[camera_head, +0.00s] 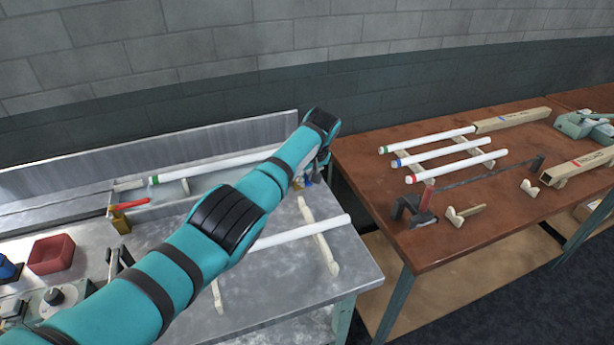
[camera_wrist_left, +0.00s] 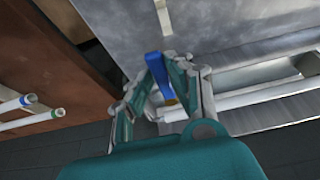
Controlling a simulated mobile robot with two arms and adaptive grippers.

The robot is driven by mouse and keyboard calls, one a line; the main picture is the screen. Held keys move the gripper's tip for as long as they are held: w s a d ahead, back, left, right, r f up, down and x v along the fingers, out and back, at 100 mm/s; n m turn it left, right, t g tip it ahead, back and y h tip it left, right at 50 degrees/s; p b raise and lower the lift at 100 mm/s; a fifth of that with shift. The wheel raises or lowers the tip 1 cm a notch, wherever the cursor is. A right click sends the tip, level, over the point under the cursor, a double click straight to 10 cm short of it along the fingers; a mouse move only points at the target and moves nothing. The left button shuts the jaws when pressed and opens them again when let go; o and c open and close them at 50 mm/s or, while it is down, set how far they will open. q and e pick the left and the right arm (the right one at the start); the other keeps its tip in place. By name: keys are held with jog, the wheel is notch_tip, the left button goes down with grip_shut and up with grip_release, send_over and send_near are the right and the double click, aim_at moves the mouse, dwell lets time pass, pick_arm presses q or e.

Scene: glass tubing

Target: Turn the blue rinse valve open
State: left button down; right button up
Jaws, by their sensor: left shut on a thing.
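The blue rinse valve handle (camera_wrist_left: 157,70) shows in the left wrist view as a flat blue lever between my left gripper's fingers (camera_wrist_left: 162,62). The fingers are closed in on it from both sides. A small brass part shows just below the lever. In the head view my left arm reaches across the metal bench to its right end, and a bit of the blue handle (camera_head: 308,181) shows below the wrist. My left gripper (camera_head: 312,172) is mostly hidden behind its own wrist there. My right gripper is not in view.
A red-handled valve (camera_head: 130,205) stands on the left of the metal bench (camera_head: 305,265). A white tube with a green band (camera_head: 215,164) lies along the trough behind my arm. Another white tube (camera_head: 310,230) rests on wooden supports. The brown table (camera_head: 480,220) holds several tubes across a gap.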

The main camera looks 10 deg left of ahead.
pick_arm(q)
jog(key=shift+w+r, duration=0.1)
jog(key=c, duration=1.2)
grip_release()
jog(key=shift+c, duration=0.2)
jog(key=v, duration=1.2)
